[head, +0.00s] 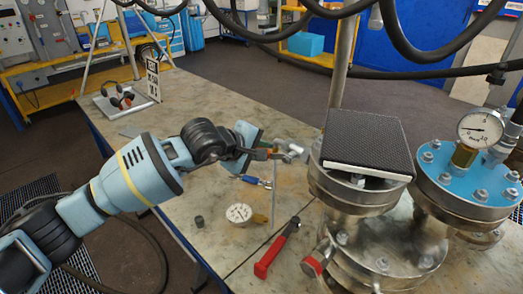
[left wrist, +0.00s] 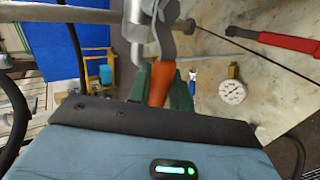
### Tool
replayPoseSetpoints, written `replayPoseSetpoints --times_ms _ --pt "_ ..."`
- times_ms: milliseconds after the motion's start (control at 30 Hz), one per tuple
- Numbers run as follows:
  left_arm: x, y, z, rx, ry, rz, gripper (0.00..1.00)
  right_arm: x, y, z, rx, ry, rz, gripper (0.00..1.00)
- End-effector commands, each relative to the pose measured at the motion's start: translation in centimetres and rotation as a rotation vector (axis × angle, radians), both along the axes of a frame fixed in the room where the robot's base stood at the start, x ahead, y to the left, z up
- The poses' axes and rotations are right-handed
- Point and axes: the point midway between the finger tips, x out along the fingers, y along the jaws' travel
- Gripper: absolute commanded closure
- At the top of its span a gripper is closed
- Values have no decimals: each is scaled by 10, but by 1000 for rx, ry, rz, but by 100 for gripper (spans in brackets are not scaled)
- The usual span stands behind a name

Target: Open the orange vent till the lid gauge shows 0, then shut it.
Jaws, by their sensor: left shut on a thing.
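The orange vent handle (left wrist: 160,85) shows in the left wrist view between my left gripper's (left wrist: 164,92) dark green fingers, which are shut on it. In the head view my left gripper (head: 254,153) reaches in from the left to the vent's grey metal fitting (head: 292,149) on the left vessel's (head: 350,192) side. A gauge (head: 480,129) stands upright on the right vessel's blue lid (head: 463,178). Its needle points left; the value is too small to read. A black-topped slab (head: 368,140) covers most of the left vessel's top. My right gripper is not in view.
A loose gauge (head: 239,213), a red-handled tool (head: 276,250) and a blue-handled tool (head: 256,181) lie on the table (head: 205,234). A red-capped fitting (head: 312,266) sits low in front. Dark hoses (head: 290,40) hang overhead. The table's left part is mostly clear.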

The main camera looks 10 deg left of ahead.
Motion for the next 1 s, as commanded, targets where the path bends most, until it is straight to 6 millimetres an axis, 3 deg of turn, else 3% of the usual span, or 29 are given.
replayPoseSetpoints --times_ms 267,300,433,767,1000 --pt "0 -1 2 1 -6 -2 100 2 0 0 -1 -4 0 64" --pt "0 -1 2 1 -6 -2 77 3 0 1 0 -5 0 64" --pt "0 0 2 1 -5 -1 60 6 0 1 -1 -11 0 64" --pt "-1 1 2 1 -2 0 59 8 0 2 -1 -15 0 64" --pt "-19 14 17 2 -5 -1 59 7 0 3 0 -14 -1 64"
